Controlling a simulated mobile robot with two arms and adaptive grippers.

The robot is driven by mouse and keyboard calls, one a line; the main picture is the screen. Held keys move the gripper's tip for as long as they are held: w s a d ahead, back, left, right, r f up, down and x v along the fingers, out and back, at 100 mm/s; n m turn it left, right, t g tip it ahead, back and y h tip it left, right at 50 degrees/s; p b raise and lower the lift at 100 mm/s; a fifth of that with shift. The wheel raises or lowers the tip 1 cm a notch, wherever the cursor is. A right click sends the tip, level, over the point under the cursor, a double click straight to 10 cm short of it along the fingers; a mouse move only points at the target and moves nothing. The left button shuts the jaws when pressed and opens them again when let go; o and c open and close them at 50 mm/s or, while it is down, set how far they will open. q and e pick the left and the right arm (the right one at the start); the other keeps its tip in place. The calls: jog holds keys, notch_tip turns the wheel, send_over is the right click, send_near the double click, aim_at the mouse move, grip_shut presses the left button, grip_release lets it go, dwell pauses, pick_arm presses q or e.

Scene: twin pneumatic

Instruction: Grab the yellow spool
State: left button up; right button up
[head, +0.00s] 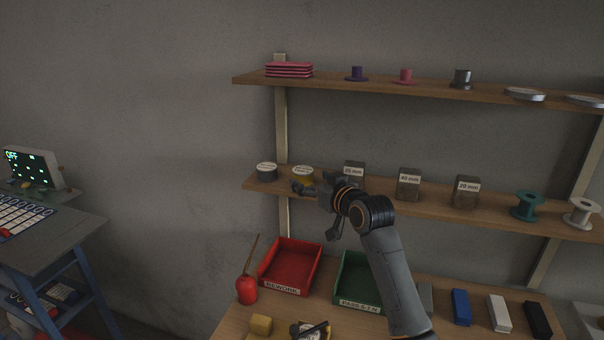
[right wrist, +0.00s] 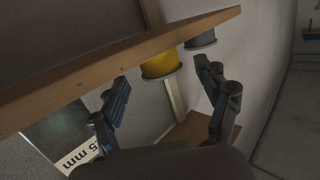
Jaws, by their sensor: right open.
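The yellow spool (head: 303,180) stands on the middle shelf, with a pale round label on top. In the head view my right gripper (head: 304,189) is in front of it and hides part of its lower side. In the right wrist view the yellow spool (right wrist: 160,66) shows beyond the shelf board, ahead of the open fingers of my right gripper (right wrist: 164,84). The fingers are apart with nothing between them, and no contact with the spool shows. My left gripper is in neither view.
A dark spool (head: 266,170) stands left of the yellow one; a 25 mm box (head: 353,171) stands to its right. The middle shelf's board (right wrist: 120,62) runs close to the fingers. The top shelf (head: 420,89) is above. A red bin (head: 291,266) and green bin (head: 358,282) sit below.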

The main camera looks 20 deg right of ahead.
aim_at(308, 178)
jog(key=shift+w, duration=0.3)
jog(key=shift+w+a+p, duration=0.1)
jog(key=shift+w+p, duration=0.45)
jog(key=shift+p, duration=0.1)
jog(key=p+x, duration=0.1)
jog(key=x, duration=0.2)
jog(key=shift+w+f, duration=0.1)
jog(key=shift+f, duration=0.05)
jog(key=shift+w+a+f, duration=0.1)
jog(key=shift+w+f, duration=0.05)
jog(key=shift+w, duration=0.2)
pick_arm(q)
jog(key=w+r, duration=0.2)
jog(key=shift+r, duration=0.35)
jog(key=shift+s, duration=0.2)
pick_arm(e)
jog(key=shift+s, duration=0.1)
jog(key=shift+c, duration=1.4)
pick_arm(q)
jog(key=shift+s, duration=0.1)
pick_arm(e)
jog(key=c, duration=1)
